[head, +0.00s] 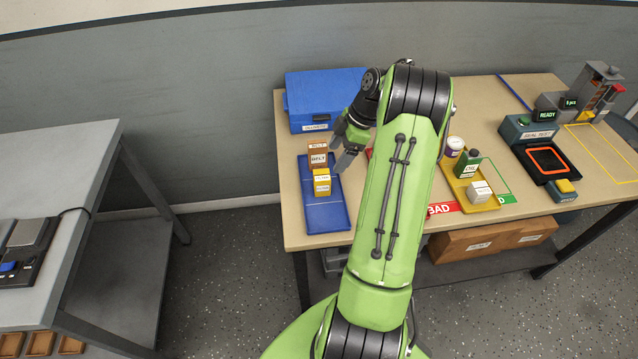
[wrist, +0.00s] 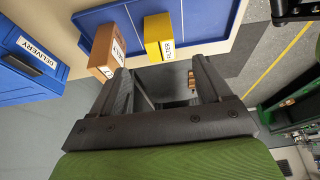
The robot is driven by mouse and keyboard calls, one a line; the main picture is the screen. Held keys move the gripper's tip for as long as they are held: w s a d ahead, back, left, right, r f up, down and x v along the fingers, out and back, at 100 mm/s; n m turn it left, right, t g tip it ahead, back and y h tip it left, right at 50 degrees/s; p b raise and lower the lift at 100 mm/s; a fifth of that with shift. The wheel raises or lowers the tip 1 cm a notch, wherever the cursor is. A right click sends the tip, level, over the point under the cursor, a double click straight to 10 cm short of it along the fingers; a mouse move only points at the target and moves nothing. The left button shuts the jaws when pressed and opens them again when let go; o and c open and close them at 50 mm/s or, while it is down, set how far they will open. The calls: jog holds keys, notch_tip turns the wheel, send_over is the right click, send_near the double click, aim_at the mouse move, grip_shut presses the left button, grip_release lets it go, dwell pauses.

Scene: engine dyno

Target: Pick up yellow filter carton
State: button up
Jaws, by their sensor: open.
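The yellow filter carton (head: 322,183) stands upright on the blue tray (head: 328,217), in front of the brown belt carton (head: 316,153). In the wrist view the yellow filter carton (wrist: 160,36) shows beyond the fingertips, with its FILTER label on one side. The brown belt carton (wrist: 106,50) is to its left there, close to the left finger. My gripper (head: 342,160) is open and empty, just right of the two cartons in the head view. In the wrist view my gripper (wrist: 161,70) has its fingers spread wide, with nothing between them.
A blue delivery box (head: 318,98) stands behind the tray. Right of my arm are a yellow tray (head: 477,205) with a green oil bottle (head: 468,163) and a white box (head: 479,192). The front part of the blue tray is clear.

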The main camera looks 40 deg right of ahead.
aim_at(319, 183)
jog(key=b+x, duration=0.2)
jog(key=x, duration=1)
jog(key=shift+w+a+f, duration=0.1)
jog(key=shift+f, duration=0.3)
jog(key=shift+r, duration=0.1)
jog(key=shift+c, duration=0.3)
jog(key=c, duration=1)
